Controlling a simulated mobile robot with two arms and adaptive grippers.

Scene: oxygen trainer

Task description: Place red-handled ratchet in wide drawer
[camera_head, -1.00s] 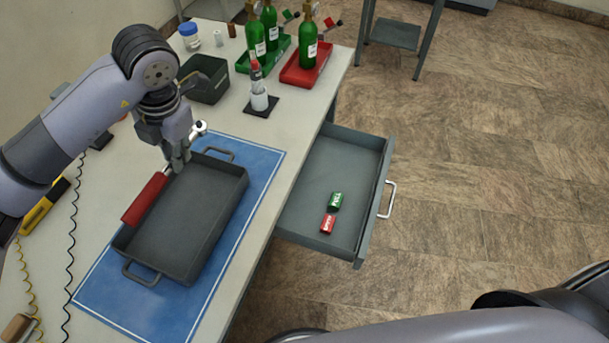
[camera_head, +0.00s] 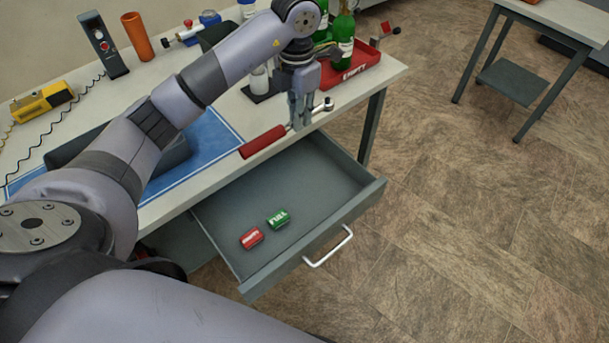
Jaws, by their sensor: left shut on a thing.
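The red-handled ratchet (camera_head: 264,141) is held in my left gripper (camera_head: 298,122), which is shut on its metal shaft. Its red handle points left and its silver head points right. In the picture it overlaps the back edge of the open wide drawer (camera_head: 331,229) and the table's front edge. The drawer is grey with a silver handle and is pulled out. A red EMPTY tag (camera_head: 252,238) and a green FULL tag (camera_head: 278,219) lie on its floor near the front left. My right gripper is not in view.
A grey tray (camera_head: 176,160) on a blue mat (camera_head: 209,135) is partly hidden behind my left arm. A red tray (camera_head: 352,84) with green bottles stands at the table's back right. A side table (camera_head: 556,22) stands at upper right.

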